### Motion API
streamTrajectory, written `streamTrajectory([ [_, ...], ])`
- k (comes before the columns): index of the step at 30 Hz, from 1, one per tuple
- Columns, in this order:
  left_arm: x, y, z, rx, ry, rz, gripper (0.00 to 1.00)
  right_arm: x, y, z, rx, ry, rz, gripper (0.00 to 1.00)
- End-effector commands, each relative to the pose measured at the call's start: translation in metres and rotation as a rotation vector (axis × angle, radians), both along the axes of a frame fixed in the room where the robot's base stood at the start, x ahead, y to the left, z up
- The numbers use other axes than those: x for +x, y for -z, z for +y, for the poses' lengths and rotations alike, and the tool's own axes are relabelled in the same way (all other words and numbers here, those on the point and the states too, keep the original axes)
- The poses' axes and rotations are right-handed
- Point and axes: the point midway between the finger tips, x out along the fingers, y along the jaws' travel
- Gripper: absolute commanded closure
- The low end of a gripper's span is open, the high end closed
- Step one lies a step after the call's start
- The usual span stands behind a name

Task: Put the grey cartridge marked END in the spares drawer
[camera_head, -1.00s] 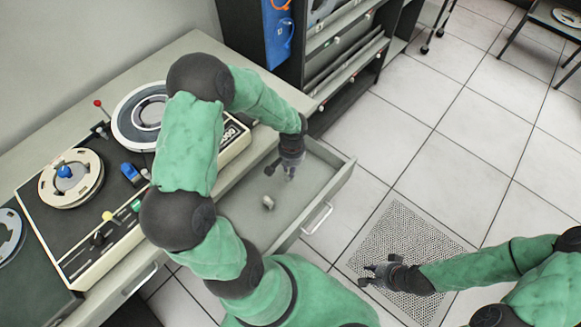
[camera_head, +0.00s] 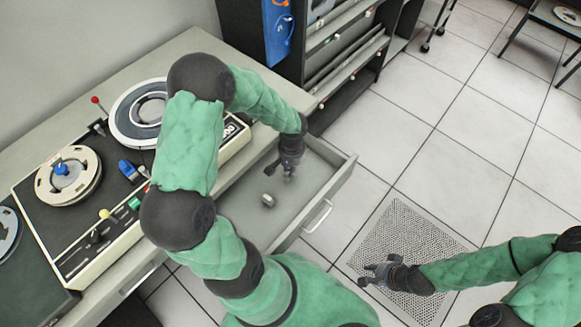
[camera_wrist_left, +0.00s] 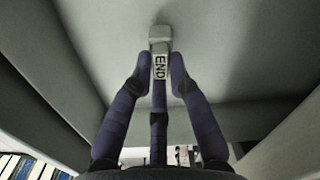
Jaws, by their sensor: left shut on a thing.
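The grey cartridge marked END (camera_wrist_left: 160,66) is between the fingertips of my left gripper (camera_wrist_left: 159,62) in the left wrist view, its label facing the camera. The gripper is shut on it. In the head view my left gripper (camera_head: 288,177) points down inside the open spares drawer (camera_head: 338,180). A small grey piece (camera_head: 268,200) shows in the drawer beside the fingers; I cannot tell from this view whether it is the same cartridge. My right gripper (camera_head: 371,274) is empty, with its fingers spread, over the floor grille.
The desk carries a console with tape reels (camera_head: 68,176) and coloured knobs left of the drawer. A dark shelf rack (camera_head: 340,50) stands behind. The drawer's front wall and handle (camera_head: 318,216) face the open tiled floor. Most of the drawer floor is bare.

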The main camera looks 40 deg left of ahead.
Motion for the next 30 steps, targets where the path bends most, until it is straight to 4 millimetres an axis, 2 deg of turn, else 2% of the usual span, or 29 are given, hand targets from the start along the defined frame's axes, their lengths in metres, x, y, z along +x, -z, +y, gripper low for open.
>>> streamTrajectory([
  [17, 0.0, 0.0, 0.0, 0.0, 0.0, 0.0, 1.0, 0.0, 0.003, 0.0, 0.0, 0.0, 0.0, 0.73],
  [30, 0.0, 0.008, 0.0, 0.0, 0.0, 0.0, 1.0, 0.0, 0.011, 0.0, 0.0, 0.0, 0.0, 0.73],
])
